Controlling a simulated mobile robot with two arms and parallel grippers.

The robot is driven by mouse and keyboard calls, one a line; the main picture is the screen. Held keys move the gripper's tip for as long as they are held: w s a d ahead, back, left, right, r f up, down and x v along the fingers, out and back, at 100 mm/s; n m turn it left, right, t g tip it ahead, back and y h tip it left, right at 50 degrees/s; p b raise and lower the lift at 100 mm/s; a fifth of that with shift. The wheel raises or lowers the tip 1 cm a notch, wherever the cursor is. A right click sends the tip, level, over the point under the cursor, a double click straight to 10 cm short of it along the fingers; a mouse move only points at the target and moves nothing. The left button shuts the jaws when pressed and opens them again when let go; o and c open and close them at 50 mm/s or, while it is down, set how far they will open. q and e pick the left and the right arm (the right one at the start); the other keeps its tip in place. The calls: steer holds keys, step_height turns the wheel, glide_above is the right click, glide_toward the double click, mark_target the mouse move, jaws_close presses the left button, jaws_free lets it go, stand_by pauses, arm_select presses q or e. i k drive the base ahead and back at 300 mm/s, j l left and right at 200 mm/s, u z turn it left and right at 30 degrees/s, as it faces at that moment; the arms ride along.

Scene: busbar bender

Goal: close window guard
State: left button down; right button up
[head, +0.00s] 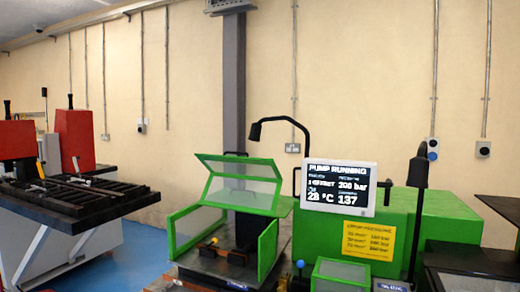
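Green-framed side panels stand at the left (197,228) and the right (267,250) of the work area. Inside, a dark tool and a small orange-brown part (208,243) show on the metal bed. Neither of my grippers is in view, so nothing of mine touches the guard.
A screen (339,187) reading PUMP RUNNING stands right of the guard, before a green housing (440,222). A black gooseneck lamp (278,120) arches behind the guard. A smaller green-framed box (341,274) is at the front. A dark slatted table (75,195) stands left, across blue floor.

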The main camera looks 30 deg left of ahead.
mark_target(278, 180)
steer(key=j+z, duration=0.25)
steer(key=j, duration=0.2)
steer(key=j+z, duration=0.25)
steer(key=j, duration=0.25)
steer(key=k+j+z, duration=0.15)
steer(key=j+z, duration=0.15)
steer(key=j, duration=0.15)
